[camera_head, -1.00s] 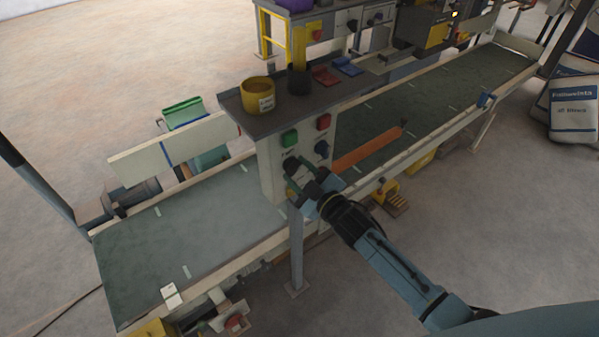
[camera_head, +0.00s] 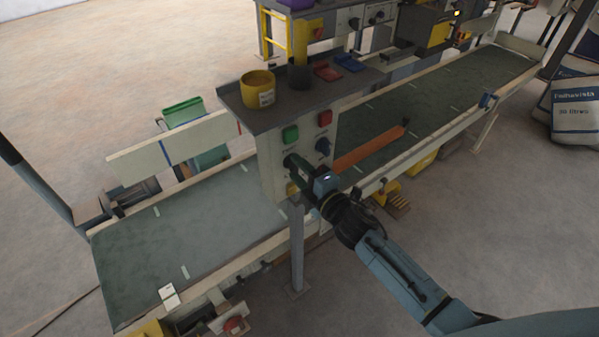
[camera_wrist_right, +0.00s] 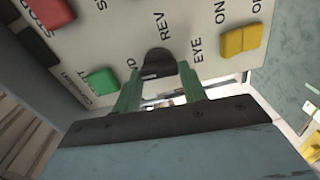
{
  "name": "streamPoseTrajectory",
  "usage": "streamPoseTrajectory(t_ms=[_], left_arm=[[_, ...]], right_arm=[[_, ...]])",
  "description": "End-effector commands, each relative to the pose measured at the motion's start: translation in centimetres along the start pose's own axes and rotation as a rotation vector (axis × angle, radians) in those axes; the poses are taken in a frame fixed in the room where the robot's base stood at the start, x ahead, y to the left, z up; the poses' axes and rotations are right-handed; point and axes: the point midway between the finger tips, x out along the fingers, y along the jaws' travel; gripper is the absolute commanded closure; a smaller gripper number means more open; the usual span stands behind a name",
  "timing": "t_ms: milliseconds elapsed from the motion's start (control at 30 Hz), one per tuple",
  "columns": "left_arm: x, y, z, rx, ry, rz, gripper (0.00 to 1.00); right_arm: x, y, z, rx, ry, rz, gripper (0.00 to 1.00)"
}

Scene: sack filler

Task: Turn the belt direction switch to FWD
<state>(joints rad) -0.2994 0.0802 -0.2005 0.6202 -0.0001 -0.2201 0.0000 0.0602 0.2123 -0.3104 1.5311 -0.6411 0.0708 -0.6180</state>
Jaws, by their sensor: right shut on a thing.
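The control panel (camera_head: 271,165) stands beside the belt, with a green button (camera_head: 290,134) and a red button (camera_head: 324,118). My right gripper (camera_head: 292,164) is at the panel's lower left. In the right wrist view its two green fingers (camera_wrist_right: 160,80) are shut on a dark round switch knob (camera_wrist_right: 157,60), one on each side. The word REV (camera_wrist_right: 157,27) is printed near the knob. Another label beside it is partly hidden by a finger. The knob's exact pointing direction cannot be told. My left gripper is not in view.
A yellow rocker switch (camera_wrist_right: 240,40) sits close to the fingers, and a green button (camera_wrist_right: 102,81) is on the other side. A shelf (camera_head: 285,115) with a yellow pot (camera_head: 258,90) overhangs the panel. An orange bar (camera_head: 370,148) crosses the belt (camera_head: 220,215).

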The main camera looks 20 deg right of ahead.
Motion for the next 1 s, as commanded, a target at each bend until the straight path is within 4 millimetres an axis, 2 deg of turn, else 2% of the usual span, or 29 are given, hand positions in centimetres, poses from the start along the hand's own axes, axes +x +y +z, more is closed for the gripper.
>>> streamPoseTrajectory(t_ms=[300,767,800,967,1000], left_arm=[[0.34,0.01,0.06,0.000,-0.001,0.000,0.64],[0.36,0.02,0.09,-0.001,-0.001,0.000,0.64],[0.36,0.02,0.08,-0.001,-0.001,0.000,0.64],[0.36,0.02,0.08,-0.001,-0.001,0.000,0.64],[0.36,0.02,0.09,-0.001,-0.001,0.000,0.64]], right_arm=[[-0.02,-0.12,0.02,-0.097,0.000,-0.002,0.81],[-0.02,-0.11,0.03,-0.112,0.000,-0.002,0.81],[-0.03,-0.11,0.03,-0.112,0.000,-0.002,0.57],[-0.02,-0.10,0.02,-0.110,0.000,-0.002,0.36],[-0.02,-0.09,0.02,-0.110,0.000,-0.002,0.36]])
